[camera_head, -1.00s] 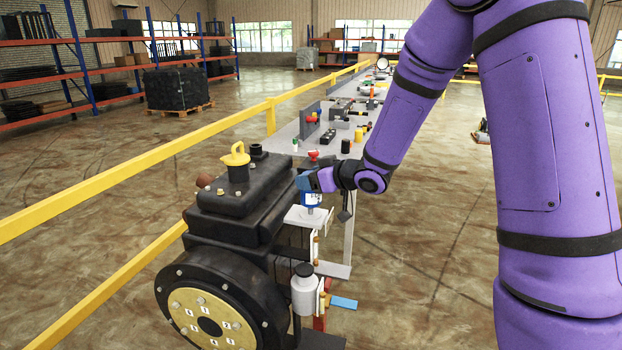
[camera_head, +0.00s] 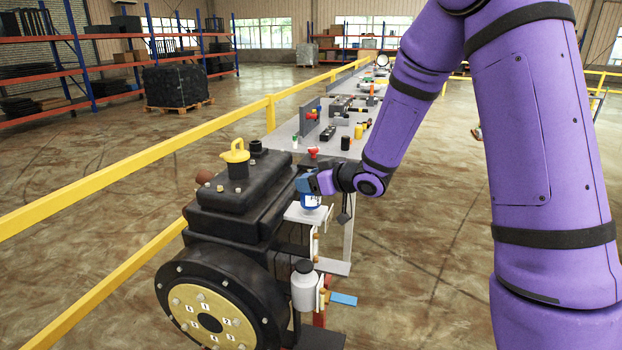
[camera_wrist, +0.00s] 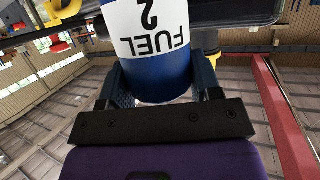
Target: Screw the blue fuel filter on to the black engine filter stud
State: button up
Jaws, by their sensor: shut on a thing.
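The blue fuel filter (camera_wrist: 160,80) with a white "FUEL 2" label fills the top middle of the wrist view, between my gripper's two fingers. My gripper (camera_wrist: 162,88) is shut on it. In the head view my gripper (camera_head: 312,184) holds the blue filter (camera_head: 311,201) beside the right side of the black engine (camera_head: 235,205), just above a light grey bracket plate (camera_head: 308,214). The filter stud cannot be made out in either view. I cannot tell whether the filter touches it.
A yellow cap handle (camera_head: 236,158) rises from the engine top. A white bottle with a black lid (camera_head: 304,288) is below the bracket. A long workbench (camera_head: 300,140) with several parts stands behind. A yellow railing (camera_head: 150,155) runs along the left.

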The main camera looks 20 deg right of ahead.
jog(key=shift+f, duration=0.4)
jog(key=o, duration=1.3)
jog(key=shift+s, duration=0.1)
jog(key=v, duration=1)
jog(key=shift+s+d+r, duration=0.1)
jog(key=shift+s+d, duration=0.1)
jog(key=shift+s, duration=0.05)
jog(key=shift+c, duration=0.5)
